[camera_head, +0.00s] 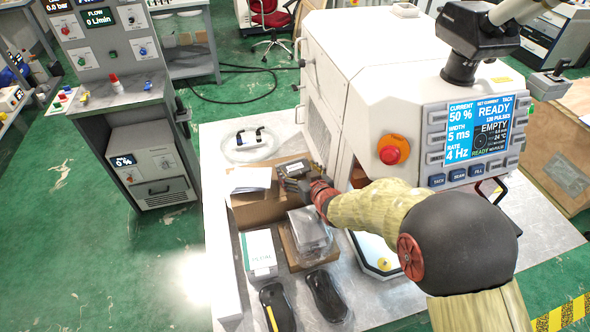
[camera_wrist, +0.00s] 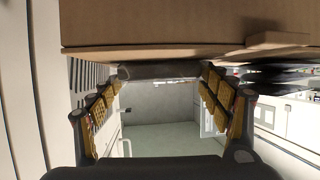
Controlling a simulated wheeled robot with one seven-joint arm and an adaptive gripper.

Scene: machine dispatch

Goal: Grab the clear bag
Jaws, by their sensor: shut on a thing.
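A clear bag (camera_head: 311,230) with grey contents lies on a small cardboard box on the metal table. Another clear bag (camera_head: 250,146) with coiled tubing and dark ends lies farther back. My gripper (camera_head: 291,174) is over the right end of a larger cardboard box, between these two bags. In the wrist view my gripper (camera_wrist: 160,75) has its yellow-padded fingers around a dark grey thing (camera_wrist: 158,71) that spans the fingertips. I cannot tell whether that thing is bagged. The fingers hide its ends.
A cardboard box (camera_head: 256,212) bears white sheets (camera_head: 250,179). A white box (camera_head: 259,252) and black bagged items (camera_head: 326,291) lie in front. The large white machine (camera_head: 370,80) with a red button stands close at the right. A cardboard surface (camera_wrist: 190,32) fills the wrist view's top.

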